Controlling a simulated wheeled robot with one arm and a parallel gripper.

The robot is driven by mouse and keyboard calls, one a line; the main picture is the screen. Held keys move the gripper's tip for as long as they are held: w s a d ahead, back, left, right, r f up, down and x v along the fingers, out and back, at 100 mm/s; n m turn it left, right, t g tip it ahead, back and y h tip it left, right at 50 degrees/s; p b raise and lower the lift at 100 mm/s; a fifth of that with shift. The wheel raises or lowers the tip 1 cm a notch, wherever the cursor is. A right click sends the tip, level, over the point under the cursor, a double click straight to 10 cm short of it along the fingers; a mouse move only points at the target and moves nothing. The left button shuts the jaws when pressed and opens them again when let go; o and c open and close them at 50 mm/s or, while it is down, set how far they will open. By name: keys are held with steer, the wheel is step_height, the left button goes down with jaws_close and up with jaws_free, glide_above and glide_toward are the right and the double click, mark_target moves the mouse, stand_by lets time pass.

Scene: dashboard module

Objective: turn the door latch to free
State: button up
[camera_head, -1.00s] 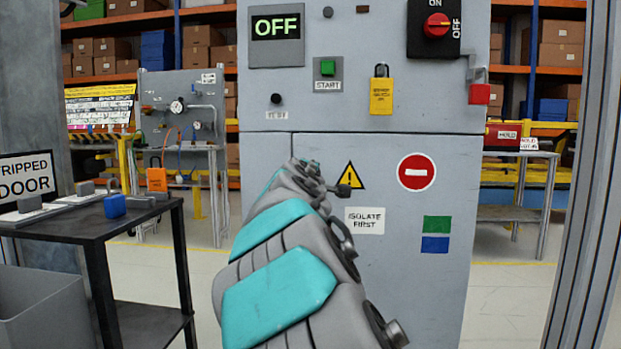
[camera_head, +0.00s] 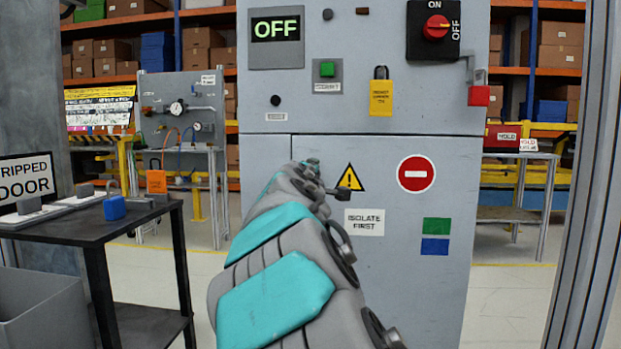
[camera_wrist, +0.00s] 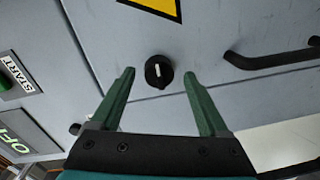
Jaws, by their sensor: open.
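The door latch (camera_wrist: 159,72) is a small round black knob with a short white mark, on the grey cabinet door in the wrist view. The mark runs roughly up and down in that picture. My gripper (camera_wrist: 160,76) is open, with one green finger to each side of the knob and visible gaps between. I cannot tell whether the fingertips reach the knob's depth. In the head view my arm covers the latch and the gripper. The grey cabinet (camera_head: 390,275) stands straight ahead, its door closed.
A black bar handle (camera_wrist: 270,60) sits to the right of the knob in the wrist view. The OFF display (camera_head: 276,36) and red rotary switch (camera_head: 436,26) are high on the cabinet. A dark table (camera_head: 90,226) stands at left, a grey post (camera_head: 585,200) at right.

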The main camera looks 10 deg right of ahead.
steer(key=v, duration=0.7)
steer(key=shift+p, duration=0.3)
steer(key=shift+s, duration=0.15)
